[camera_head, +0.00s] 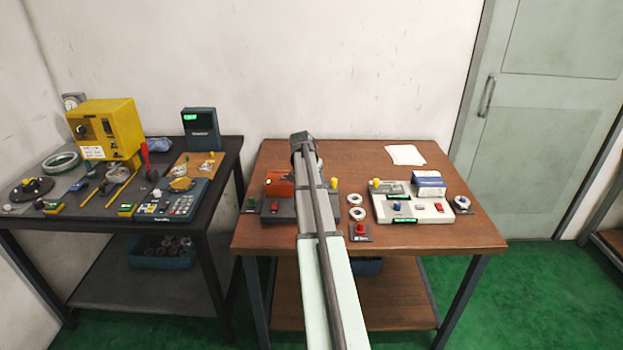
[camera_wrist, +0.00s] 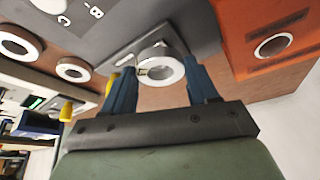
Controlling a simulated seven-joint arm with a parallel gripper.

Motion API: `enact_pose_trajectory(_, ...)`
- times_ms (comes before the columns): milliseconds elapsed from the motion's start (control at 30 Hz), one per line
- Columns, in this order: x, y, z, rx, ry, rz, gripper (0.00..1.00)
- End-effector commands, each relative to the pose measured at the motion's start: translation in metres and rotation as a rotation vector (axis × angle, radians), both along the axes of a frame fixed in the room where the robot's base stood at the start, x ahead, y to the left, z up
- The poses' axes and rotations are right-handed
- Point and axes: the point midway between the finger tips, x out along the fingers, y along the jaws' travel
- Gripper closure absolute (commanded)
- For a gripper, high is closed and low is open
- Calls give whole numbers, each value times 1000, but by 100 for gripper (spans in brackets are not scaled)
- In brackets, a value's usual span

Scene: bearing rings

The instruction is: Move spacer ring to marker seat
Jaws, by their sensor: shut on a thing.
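My gripper (camera_wrist: 157,72) has two blue fingers, which are closed on a white ring (camera_wrist: 168,77), likely the spacer ring, in the wrist view. The ring is beside a light grey plate (camera_wrist: 120,57) on the dark grey fixture (camera_wrist: 165,18). I cannot tell whether it touches the plate or hangs above it. In the head view my arm hides the held ring and most of my gripper. Which spot is the marker seat cannot be made out; letters "C" and "B" show on the dark fixture.
Two loose white rings (camera_head: 357,213) (camera_head: 354,199) lie right of my arm on the brown table (camera_head: 460,232). An orange block (camera_head: 278,184) stands left of my arm. A white fixture (camera_head: 425,212) with a blue-white box (camera_head: 429,184) is at right. Paper (camera_head: 405,155) lies at the back.

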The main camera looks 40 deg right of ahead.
Motion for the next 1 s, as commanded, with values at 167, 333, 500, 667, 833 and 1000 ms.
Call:
enact_pose_trajectory(167, 0, 0, -3, 0, 0, 0, 80)
enact_pose_trajectory(333, 0, 0, -6, 0, 0, 0, 80)
enact_pose_trajectory(500, 0, 0, -8, 0, 0, 0, 80)
enact_pose_trajectory(667, 0, 0, -9, -1, 0, 0, 80)
enact_pose_trajectory(833, 0, 0, -9, -1, 0, 0, 80)
enact_pose_trajectory(1000, 0, 0, -9, -1, 0, 0, 80)
